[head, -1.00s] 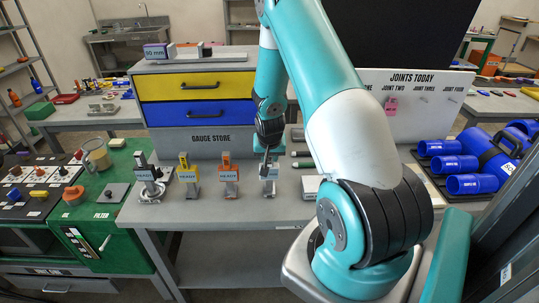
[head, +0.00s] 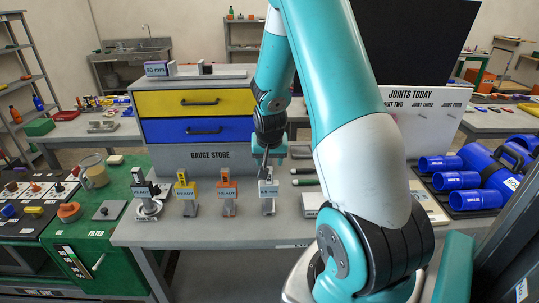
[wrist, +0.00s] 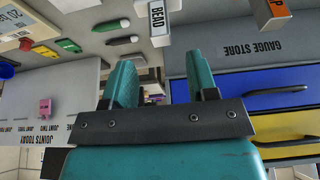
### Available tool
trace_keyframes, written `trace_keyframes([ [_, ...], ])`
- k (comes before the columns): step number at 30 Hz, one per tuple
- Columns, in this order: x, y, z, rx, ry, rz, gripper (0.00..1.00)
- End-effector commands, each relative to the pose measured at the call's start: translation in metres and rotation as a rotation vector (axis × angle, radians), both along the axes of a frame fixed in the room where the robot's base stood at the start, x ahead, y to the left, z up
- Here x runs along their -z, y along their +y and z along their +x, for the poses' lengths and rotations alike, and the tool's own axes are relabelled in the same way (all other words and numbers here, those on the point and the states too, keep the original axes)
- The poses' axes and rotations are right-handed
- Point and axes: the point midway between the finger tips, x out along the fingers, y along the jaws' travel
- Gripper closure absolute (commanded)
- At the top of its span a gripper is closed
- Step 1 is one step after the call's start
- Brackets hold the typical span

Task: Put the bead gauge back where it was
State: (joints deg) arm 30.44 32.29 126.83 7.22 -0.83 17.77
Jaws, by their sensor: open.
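The bead gauge, a grey upright piece with a white label (head: 268,190), stands on the bench at the right end of a row of gauges. In the wrist view its BEAD label (wrist: 157,17) shows upside down, beyond my fingertips. My gripper (wrist: 160,70) is open, with its two teal fingers apart. In the head view my gripper (head: 272,150) is just behind and above the bead gauge, partly hidden by my wrist. The gauge appears apart from the fingers. Whether it sits exactly on a marked place is too small to tell.
Orange (head: 227,192), yellow (head: 186,190) and dark (head: 143,190) gauges stand to the left. The gauge store (head: 210,158) with yellow and blue drawers is behind. Dark and green pens (head: 304,176) lie to the right. Blue pipe fittings (head: 490,175) lie at far right.

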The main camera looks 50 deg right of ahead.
Motion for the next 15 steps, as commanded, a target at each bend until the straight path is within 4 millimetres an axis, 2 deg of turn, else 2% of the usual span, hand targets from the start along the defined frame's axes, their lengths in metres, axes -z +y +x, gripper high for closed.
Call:
trace_keyframes([
  [6, -0.029, 0.01, -0.008, 0.0, -0.003, -0.002, 0.47],
  [15, -0.042, 0.018, -0.01, -0.014, 0.001, 0.005, 0.47],
])
